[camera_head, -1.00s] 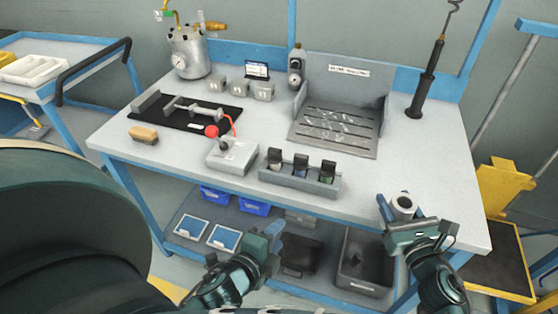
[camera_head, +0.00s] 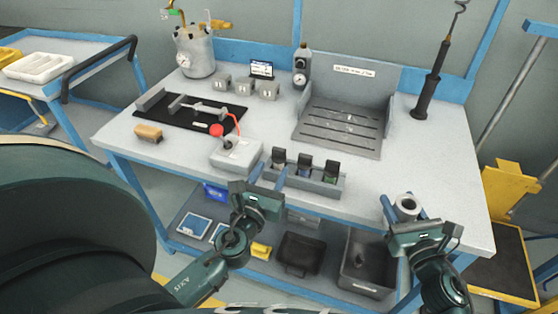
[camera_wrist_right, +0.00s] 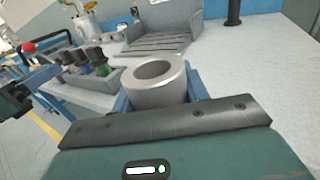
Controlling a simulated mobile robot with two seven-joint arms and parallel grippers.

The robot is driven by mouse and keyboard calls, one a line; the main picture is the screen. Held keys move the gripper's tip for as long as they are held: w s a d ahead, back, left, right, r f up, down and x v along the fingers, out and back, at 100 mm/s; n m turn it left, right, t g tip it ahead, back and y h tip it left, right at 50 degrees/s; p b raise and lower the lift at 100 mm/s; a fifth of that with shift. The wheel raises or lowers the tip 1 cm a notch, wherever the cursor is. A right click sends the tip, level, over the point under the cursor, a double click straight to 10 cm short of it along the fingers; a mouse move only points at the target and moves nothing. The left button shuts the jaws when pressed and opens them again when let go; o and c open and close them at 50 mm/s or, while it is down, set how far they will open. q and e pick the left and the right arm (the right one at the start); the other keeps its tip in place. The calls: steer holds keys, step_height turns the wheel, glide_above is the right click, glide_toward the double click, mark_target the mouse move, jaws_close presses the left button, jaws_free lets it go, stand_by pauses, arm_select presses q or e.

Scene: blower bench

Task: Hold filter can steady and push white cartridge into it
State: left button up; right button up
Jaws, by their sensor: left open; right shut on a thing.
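The filter can (camera_head: 406,204) is a pale grey cylinder with an open top, upright near the table's front right corner. My right gripper (camera_head: 403,211) is shut on it, with blue fingers on either side. In the right wrist view the can (camera_wrist_right: 157,86) shows a thick rim and a hollow middle. I cannot make out a separate white cartridge in any view. My left gripper (camera_head: 268,176) is open and empty, its blue fingers pointing up at the front of the vial rack, far to the left of the can.
A grey rack (camera_head: 318,184) with three dark-capped vials stands at the front edge, close to my left gripper. A slotted metal tray (camera_head: 340,127) is behind. The tabletop between rack and can is clear.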

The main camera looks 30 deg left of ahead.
mark_target(278, 154)
arm_select(q)
steer(key=x, duration=0.6)
steer(key=shift+w+a+r, duration=0.1)
steer(key=shift+w, duration=0.2)
steer(key=c, duration=0.8)
steer(key=shift+o, duration=0.2)
steer(key=shift+r, duration=0.55)
step_height(278, 154, up, 8)
steer(key=shift+r, duration=0.1)
steer(key=d+r+m+h, duration=0.2)
steer(key=d+r+h, duration=0.1)
steer(key=d, duration=1.2)
steer(key=d+r+m+h, duration=0.2)
steer(key=d+h, duration=0.3)
steer(key=d, duration=1)
steer(key=shift+w+d+r+m, duration=0.3)
steer(key=shift+w+r+m, duration=0.1)
steer(key=shift+w+m, duration=0.15)
